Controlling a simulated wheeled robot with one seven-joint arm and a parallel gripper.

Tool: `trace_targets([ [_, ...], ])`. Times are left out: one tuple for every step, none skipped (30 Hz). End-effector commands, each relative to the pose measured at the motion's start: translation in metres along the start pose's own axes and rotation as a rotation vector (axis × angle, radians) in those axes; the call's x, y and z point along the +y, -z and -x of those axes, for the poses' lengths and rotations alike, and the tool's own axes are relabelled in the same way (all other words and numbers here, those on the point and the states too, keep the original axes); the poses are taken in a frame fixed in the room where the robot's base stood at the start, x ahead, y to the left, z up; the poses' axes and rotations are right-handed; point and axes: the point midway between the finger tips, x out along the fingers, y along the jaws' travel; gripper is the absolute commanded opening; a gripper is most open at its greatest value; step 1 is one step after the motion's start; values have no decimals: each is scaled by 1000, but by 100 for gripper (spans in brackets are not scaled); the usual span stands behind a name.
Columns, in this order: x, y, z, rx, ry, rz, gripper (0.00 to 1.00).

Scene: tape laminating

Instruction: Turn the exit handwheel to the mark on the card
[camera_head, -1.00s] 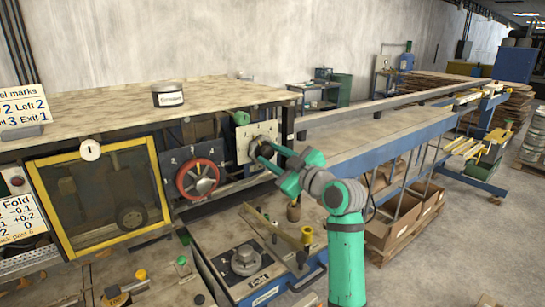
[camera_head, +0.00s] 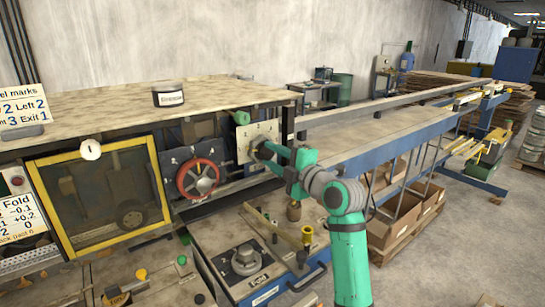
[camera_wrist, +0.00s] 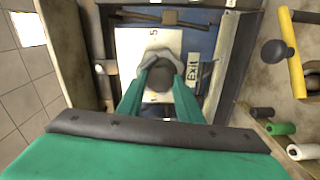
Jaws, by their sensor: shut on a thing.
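The exit handwheel (camera_wrist: 162,72) is a dark grey knob in front of a pale dial plate (camera_wrist: 132,45). A label reading "Exit" (camera_wrist: 191,72) sits beside it, and a "5" shows on the plate. My gripper (camera_wrist: 160,82) is shut on the handwheel, with green fingers and grey tips around it. In the head view my gripper (camera_head: 262,150) reaches the pale plate (camera_head: 252,134) right of the red wheel, hiding most of the handwheel. The card (camera_head: 22,112) at the left edge reads "Exit 1". Where the wheel's pointer stands cannot be told.
A red handwheel (camera_head: 198,179) is on the dark panel left of my gripper. A yellow-framed guard (camera_head: 97,245) stands further left. A lower unit with a grey knob (camera_head: 245,260) is below my arm. A long blue-edged table (camera_head: 390,148) runs right.

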Motion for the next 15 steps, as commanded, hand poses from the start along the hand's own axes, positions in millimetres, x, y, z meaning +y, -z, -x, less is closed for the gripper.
trace_targets([
  [-2,0,0,0,3,22,10],
  [-2,0,0,0,3,35,10],
  [-2,0,0,0,3,52,10],
  [-2,0,0,1,3,63,10],
  [-2,0,0,1,3,74,10],
  [-2,0,0,1,3,85,10],
  [-2,0,0,1,3,92,10],
  [-2,0,0,1,3,99,10],
  [-2,0,0,1,3,108,10],
  [-2,0,0,1,4,112,10],
  [-2,0,0,1,4,116,10],
  [-2,0,0,1,4,120,10],
  [-2,0,0,1,4,122,10],
  [-2,0,0,1,4,124,10],
  [-2,0,0,1,4,125,10],
])
